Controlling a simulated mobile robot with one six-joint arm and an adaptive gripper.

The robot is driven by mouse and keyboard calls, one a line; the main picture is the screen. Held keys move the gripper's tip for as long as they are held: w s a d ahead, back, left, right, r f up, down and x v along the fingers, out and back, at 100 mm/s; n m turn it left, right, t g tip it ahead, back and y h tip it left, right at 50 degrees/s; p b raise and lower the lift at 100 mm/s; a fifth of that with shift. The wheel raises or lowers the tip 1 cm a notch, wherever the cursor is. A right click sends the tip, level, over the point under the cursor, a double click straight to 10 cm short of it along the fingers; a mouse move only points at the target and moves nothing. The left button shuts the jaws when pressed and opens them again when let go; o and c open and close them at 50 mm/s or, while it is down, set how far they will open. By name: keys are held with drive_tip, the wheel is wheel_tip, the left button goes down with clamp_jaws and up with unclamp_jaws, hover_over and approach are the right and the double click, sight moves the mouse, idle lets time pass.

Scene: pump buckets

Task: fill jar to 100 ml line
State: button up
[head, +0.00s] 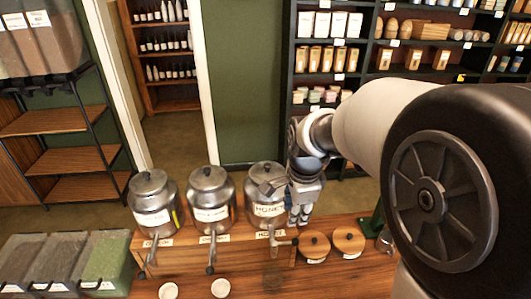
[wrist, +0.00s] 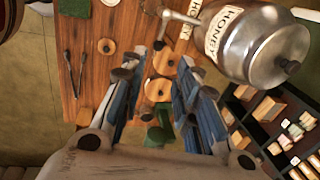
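The steel honey bucket (head: 266,180) has a HONEY label and a spout with a crank at its front. It also shows in the wrist view (wrist: 262,45), at the upper right. My gripper (head: 299,212) hangs just right of this bucket, pointing down above the counter. In the wrist view its two fingers (wrist: 173,55) are spread apart with nothing held between them. A faint round, glass-like shape (head: 272,282) is on the counter below the honey spout; I cannot tell if it is a jar. A small clear vessel (head: 385,240) shows beside my arm at the right. No 100 ml line is visible.
Two more steel buckets (head: 154,205) (head: 211,198) stand left on the wooden stand. Two pale round dishes (head: 168,290) (head: 220,287) sit in front. Tongs (wrist: 75,75) lie on the counter (wrist: 125,20). Shelves stand behind.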

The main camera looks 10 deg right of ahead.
sight(288, 242)
drive_tip(key=b+x, duration=0.2)
drive_tip(key=x, duration=1.5)
drive_tip(key=shift+w+f, duration=0.15)
drive_tip(key=shift+f, duration=0.15)
clamp_jaws()
